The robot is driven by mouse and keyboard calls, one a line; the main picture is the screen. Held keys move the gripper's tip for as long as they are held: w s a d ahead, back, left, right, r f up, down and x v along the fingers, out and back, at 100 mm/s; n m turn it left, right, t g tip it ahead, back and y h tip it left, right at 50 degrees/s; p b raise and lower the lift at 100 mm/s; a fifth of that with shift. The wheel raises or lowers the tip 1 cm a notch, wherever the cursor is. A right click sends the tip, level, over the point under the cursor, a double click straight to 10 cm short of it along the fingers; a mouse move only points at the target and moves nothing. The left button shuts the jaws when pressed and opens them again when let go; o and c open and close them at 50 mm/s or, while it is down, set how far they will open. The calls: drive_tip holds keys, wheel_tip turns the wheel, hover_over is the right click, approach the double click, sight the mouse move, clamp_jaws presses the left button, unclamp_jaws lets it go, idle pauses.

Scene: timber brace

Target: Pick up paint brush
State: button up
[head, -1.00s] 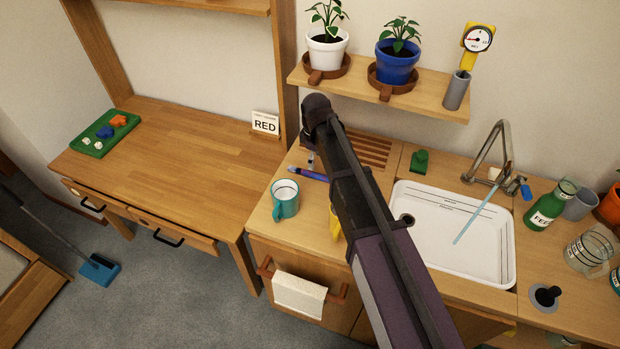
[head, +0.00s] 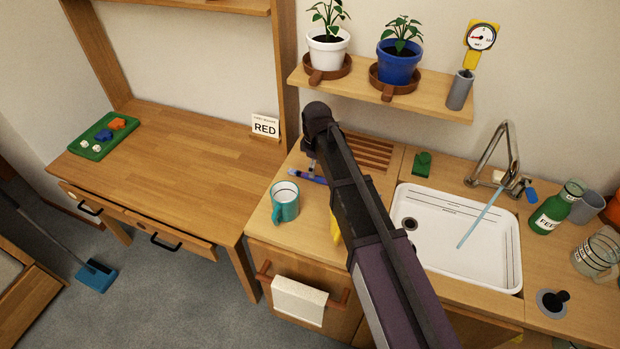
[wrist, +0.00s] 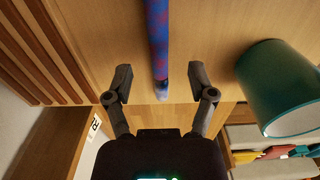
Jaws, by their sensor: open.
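The paint brush is a thin blue and purple stick (head: 300,175) lying on the wooden counter behind the teal mug. Its far part is hidden behind my arm in the head view. In the wrist view the brush (wrist: 159,40), mottled blue and red with a pale end, runs down from the top edge. That end reaches between the two fingers of my gripper (wrist: 160,80). The fingers are open, with a gap on each side of the brush. In the head view my gripper is mostly hidden by my arm.
The teal mug (head: 285,201) stands close by, at the right in the wrist view (wrist: 280,90). A slatted wooden rack (head: 368,152) lies behind the arm. A yellow object (head: 335,232) is partly hidden by my arm. The white sink (head: 465,255) is to the right.

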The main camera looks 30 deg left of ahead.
sight(316, 176)
drive_tip(key=shift+f+b, duration=2)
drive_tip(key=shift+f, duration=0.25)
clamp_jaws()
